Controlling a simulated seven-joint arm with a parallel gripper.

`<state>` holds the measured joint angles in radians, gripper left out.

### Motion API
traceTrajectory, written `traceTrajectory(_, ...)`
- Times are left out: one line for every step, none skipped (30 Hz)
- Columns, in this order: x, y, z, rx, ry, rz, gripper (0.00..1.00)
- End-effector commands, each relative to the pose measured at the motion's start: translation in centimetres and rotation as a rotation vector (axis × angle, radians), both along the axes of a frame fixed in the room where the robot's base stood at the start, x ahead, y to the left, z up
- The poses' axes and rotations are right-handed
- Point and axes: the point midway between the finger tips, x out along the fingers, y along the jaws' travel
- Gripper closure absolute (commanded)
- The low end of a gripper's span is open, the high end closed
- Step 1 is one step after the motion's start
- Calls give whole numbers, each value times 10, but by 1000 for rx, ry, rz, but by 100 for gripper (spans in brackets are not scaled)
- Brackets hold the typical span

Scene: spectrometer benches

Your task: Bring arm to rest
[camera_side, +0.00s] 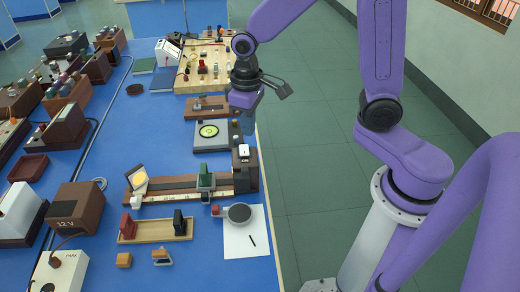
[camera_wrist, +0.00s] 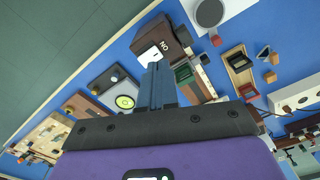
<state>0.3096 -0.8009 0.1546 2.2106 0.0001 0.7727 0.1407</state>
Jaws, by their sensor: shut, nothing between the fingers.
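My purple arm reaches in from the right of the side view. My gripper (camera_side: 247,125) points down above the right edge of the blue bench, beside the grey board with the yellow-green disc (camera_side: 208,131). In the wrist view my gripper (camera_wrist: 158,72) shows its blue-grey fingers together, with nothing between them. The brown box with a white switch (camera_side: 243,151) stands close to the gripper; it also shows beyond the fingertips in the wrist view (camera_wrist: 160,38). The fingers look apart from the things below, though the exact height is hard to tell.
A wooden rail (camera_side: 170,190) with a green holder (camera_side: 205,177) lies on the bench. A wooden tray (camera_side: 150,231) and a white sheet (camera_side: 245,240) lie nearer the front. Brown boxes, including the 12 V supply (camera_side: 76,208), line the left. Bare floor (camera_side: 310,150) lies right of the bench.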

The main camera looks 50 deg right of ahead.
Motion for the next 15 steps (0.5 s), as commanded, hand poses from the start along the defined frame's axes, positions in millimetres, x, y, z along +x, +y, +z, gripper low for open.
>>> traceTrajectory(-11, 1, 4, 2, -3, 40, 100)
traceTrajectory(-17, 1, 6, 2, -4, 63, 100)
traceTrajectory(-26, 2, 9, 4, -5, 97, 100)
traceTrajectory(-32, 2, 11, 4, -5, 121, 100)
traceTrajectory(-39, 2, 13, 4, -6, 145, 100)
traceTrajectory(-48, 2, 15, 5, -7, 178, 100)
traceTrajectory(-55, 2, 17, 6, -9, 201, 100)
traceTrajectory(-61, 1, 18, 6, -9, 224, 100)
traceTrajectory(-70, 1, 21, 7, -10, 257, 100)
traceTrajectory(-77, 0, 22, 7, -9, 281, 100)
traceTrajectory(-84, -1, 24, 8, -11, 305, 100)
traceTrajectory(-94, -2, 25, 8, -12, 338, 100)
traceTrajectory(-100, -3, 27, 10, -13, 361, 100)
traceTrajectory(-107, -5, 28, 10, -14, 385, 100)
traceTrajectory(-117, -7, 30, 11, -14, 417, 100)
